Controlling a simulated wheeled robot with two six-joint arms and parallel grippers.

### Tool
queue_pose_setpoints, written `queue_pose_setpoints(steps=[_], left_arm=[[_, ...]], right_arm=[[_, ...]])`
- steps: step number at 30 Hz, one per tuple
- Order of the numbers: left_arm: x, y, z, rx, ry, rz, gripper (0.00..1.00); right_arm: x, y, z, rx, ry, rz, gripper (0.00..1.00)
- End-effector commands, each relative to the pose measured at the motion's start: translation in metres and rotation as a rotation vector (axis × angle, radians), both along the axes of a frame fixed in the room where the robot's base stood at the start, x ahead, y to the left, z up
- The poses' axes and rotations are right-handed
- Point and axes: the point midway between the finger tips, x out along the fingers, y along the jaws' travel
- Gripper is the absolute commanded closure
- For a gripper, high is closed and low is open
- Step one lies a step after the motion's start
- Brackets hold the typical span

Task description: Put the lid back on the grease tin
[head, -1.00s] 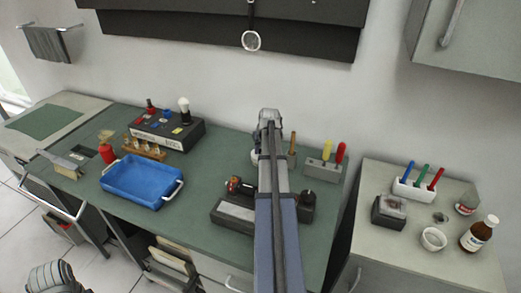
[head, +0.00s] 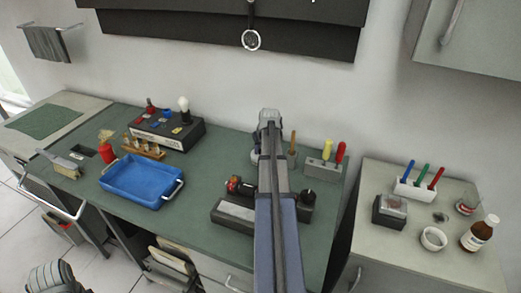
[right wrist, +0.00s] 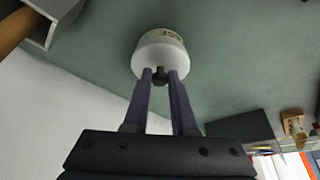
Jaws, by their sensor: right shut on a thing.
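The white grease tin (right wrist: 160,40) shows in the right wrist view, with part of its lettering, "SE", on the side. A dark knob (right wrist: 160,77) stands on the pale round face turned to the camera, which looks like the lid (right wrist: 148,64). My right gripper (right wrist: 160,73) is shut on this knob. The lid appears at the tin's top, but I cannot tell whether it is fully seated. In the head view my right gripper (head: 269,118) reaches over the back of the bench and hides most of the tin.
Right of the gripper are a wooden handle (head: 293,143) and a grey block with yellow and red handles (head: 322,168). A sharpening-stone-like block (head: 233,212) lies near the arm. Left are a blue tray (head: 143,182) and a dark box (head: 160,135). Green bench surface (head: 210,170) is free between.

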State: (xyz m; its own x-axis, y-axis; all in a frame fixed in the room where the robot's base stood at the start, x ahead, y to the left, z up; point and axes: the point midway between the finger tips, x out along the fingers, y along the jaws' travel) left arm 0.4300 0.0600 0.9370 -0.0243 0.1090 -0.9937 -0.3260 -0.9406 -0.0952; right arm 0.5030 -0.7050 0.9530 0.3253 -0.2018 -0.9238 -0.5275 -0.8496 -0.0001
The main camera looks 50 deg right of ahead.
Motion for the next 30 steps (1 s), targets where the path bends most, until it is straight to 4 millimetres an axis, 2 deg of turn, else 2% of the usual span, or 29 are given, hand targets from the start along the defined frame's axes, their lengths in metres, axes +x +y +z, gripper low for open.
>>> queue_pose_setpoints(steps=[23, 24, 30], left_arm=[[0.0, 0.0, -0.0007, 0.0, 0.0, 0.0, 0.47], [0.0, 0.0, -0.0007, 0.0, 0.0, 0.0, 0.47], [0.0, 0.0, -0.0007, 0.0, 0.0, 0.0, 0.47]], right_arm=[[0.0, 0.0, -0.0007, 0.0, 0.0, 0.0, 1.0], [0.0, 0.0, -0.0007, 0.0, 0.0, 0.0, 0.72], [0.0001, 0.0, -0.0007, 0.0, 0.0, 0.0, 0.49]])
